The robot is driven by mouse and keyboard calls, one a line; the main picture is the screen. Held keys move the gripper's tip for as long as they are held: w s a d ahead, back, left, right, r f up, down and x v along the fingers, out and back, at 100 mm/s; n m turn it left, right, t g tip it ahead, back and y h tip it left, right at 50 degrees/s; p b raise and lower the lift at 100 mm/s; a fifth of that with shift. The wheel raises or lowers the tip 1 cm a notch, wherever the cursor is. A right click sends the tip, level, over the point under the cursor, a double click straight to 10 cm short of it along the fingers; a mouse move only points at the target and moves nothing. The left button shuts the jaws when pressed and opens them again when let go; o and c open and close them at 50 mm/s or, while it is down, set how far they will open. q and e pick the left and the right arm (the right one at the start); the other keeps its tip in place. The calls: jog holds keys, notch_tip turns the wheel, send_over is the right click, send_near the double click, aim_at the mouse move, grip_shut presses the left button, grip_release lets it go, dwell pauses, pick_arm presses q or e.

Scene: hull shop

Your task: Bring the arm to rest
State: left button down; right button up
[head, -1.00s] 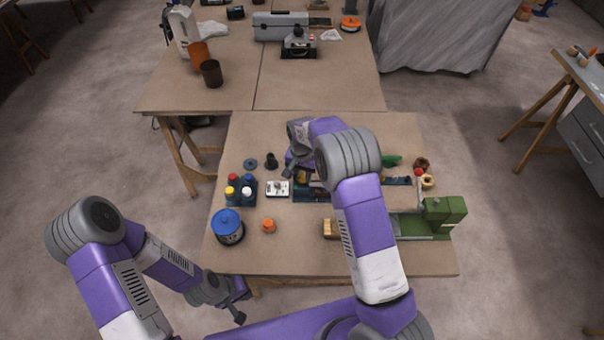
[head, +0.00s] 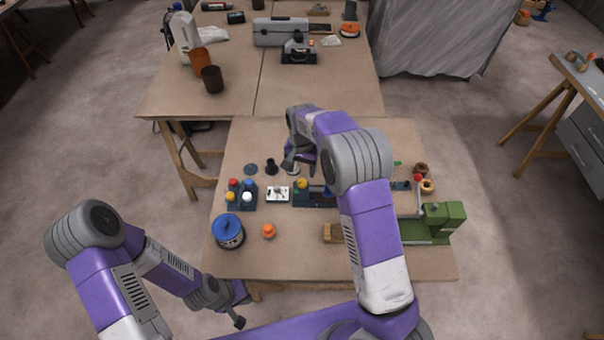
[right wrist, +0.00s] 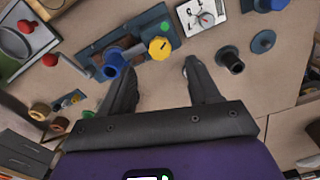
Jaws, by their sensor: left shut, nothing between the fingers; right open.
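My right arm reaches over the near table (head: 285,262) in the head view. Its gripper (head: 292,168) is above the table's middle, near a round grey disc and a black spool. In the right wrist view the right gripper (right wrist: 160,85) is open, with nothing between its fingers. The yellow knob (right wrist: 160,48) and blue knob on the dark fixture lie beyond the fingertips, apart from them. My left gripper (head: 238,308) hangs low, off the near table's front edge, shut and empty. My right forearm hides part of the table's right half.
A blue-lidded tin (head: 228,231) and orange knob (head: 268,231) stand at front left. A green machine (head: 440,222) stands at right.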

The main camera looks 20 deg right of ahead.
jog(key=shift+r, duration=0.55)
